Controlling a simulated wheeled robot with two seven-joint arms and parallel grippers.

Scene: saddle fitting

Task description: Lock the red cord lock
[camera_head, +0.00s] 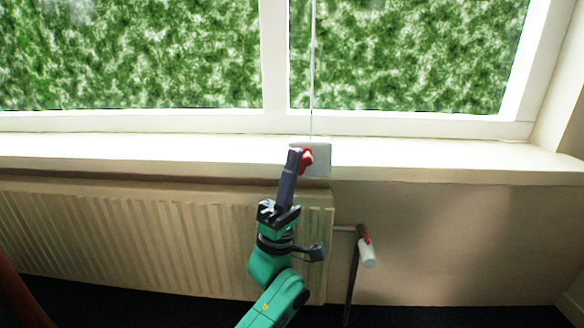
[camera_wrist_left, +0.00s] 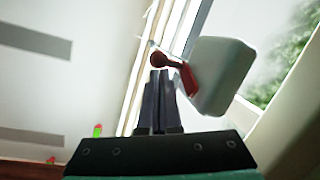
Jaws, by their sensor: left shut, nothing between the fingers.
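The red cord lock (camera_head: 307,158) is a small red lever on a white box (camera_head: 321,160) at the front edge of the window sill. A thin cord (camera_head: 312,75) runs up from the box in front of the window. My left gripper (camera_head: 295,152) is shut and empty, with its fingertips right beside the lever's left side in the head view. In the left wrist view the red lever (camera_wrist_left: 172,66) has a round knob just above the shut fingertips (camera_wrist_left: 159,74). I cannot tell whether they touch it. My right gripper is not in view.
A cream radiator (camera_head: 130,235) stands below the sill (camera_head: 100,150). To its right is a pipe with a white valve knob (camera_head: 368,253) near my left forearm. The wall to the right and the sill on both sides of the box are clear.

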